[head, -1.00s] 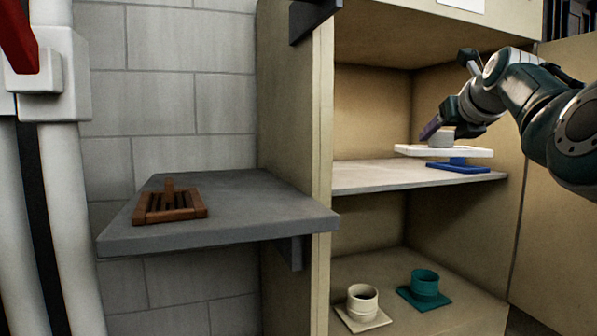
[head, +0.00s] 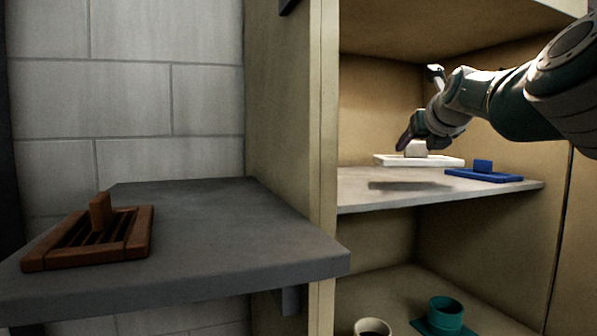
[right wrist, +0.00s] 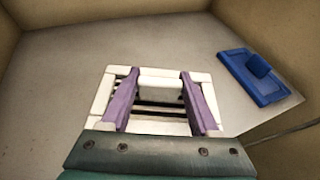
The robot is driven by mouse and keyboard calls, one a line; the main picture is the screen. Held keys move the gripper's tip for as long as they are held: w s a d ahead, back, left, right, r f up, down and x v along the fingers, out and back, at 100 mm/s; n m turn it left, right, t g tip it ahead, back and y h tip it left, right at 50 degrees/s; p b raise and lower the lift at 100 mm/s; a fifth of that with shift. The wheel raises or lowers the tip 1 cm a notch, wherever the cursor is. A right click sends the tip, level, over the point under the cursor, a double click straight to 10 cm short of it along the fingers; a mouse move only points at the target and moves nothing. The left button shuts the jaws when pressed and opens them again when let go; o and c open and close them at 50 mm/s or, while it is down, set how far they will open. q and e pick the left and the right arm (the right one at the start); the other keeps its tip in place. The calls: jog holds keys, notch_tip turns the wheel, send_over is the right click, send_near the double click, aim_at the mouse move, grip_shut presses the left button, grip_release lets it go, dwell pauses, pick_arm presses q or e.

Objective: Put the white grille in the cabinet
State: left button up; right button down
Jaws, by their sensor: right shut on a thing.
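The white grille (head: 440,161) is inside the cabinet (head: 322,120), above its upper shelf (head: 360,197). A shadow lies on the shelf below and to the left of it, so it appears held a little above the board. My right gripper (head: 411,145) is shut on the grille's raised block handle. In the right wrist view the two purple fingers (right wrist: 159,100) stand on either side of the pale block, and the white slatted frame (right wrist: 103,93) shows around them. My left gripper is not in view.
A brown grille (head: 90,240) lies on the grey wall shelf (head: 225,235). Cream (head: 373,327) and teal (head: 445,315) collared pieces sit on the lower shelf.

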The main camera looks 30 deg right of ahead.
aim_at(416, 165)
notch_tip(416, 165, down, 4)
jog(key=shift+d+f+b, duration=0.1)
jog(key=shift+b, duration=0.65)
jog(key=shift+f, duration=0.2)
jog(key=shift+r, duration=0.1)
jog(key=shift+w, duration=0.1)
jog(key=shift+f, duration=0.2)
jog(key=shift+c, duration=0.6)
grip_release()
